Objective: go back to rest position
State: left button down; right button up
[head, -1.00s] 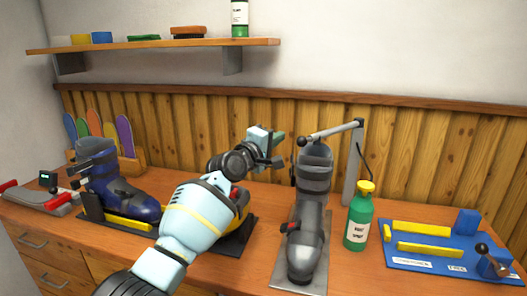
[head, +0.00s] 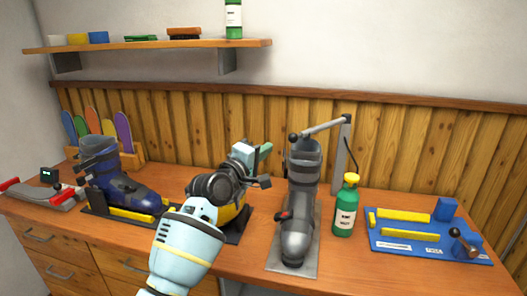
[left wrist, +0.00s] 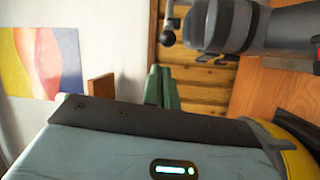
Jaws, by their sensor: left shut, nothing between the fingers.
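My left gripper (head: 265,151) is up above the bench, just left of the upper cuff of a grey ski boot (head: 299,205), with a small gap seen between them in the head view. Its green fingers are together and hold nothing; they also show in the left wrist view (left wrist: 161,88). The grey boot stands upright on a grey plate under a metal arm with a knob. In the left wrist view the boot's cuff (left wrist: 235,27) lies close to the fingers. My right gripper is in neither view.
A blue boot (head: 125,189) stands on a black and yellow mount at left. My left arm partly covers another yellow and black mount. A green bottle (head: 345,212) and a blue board (head: 390,246) with yellow bars are at right. A shelf (head: 130,47) hangs above.

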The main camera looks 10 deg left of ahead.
pick_arm(q)
jog(key=shift+f, duration=0.15)
jog(key=s+a+f+m+g+y, duration=0.15)
jog(key=s+f, duration=0.35)
jog(key=f, duration=0.5)
jog(key=s+a+f+m+y, duration=0.1)
jog(key=s+a+f+y, duration=0.15)
jog(key=s+f, duration=0.6)
jog(key=s+a+f+m+g+y, duration=0.1)
jog(key=s+a+f+m, duration=0.15)
jog(key=f, duration=0.95)
jog(key=s+a+f+m+g, duration=0.1)
jog(key=s+f, duration=0.4)
jog(key=s, duration=0.6)
jog(key=s+a+f+m+g+y, duration=0.1)
jog(key=s+a+f+m, duration=0.3)
jog(key=s, duration=0.6)
jog(key=s+a+f+m+g+y, duration=0.1)
jog(key=s+a+f+m+g, duration=0.1)
jog(key=s+f, duration=0.4)
jog(key=s, duration=0.5)
jog(key=shift+s+a+f, duration=0.2)
jog(key=shift+s+f, duration=0.1)
jog(key=shift+f, duration=0.05)
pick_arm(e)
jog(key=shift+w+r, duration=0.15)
pick_arm(q)
jog(key=shift+g, duration=0.25)
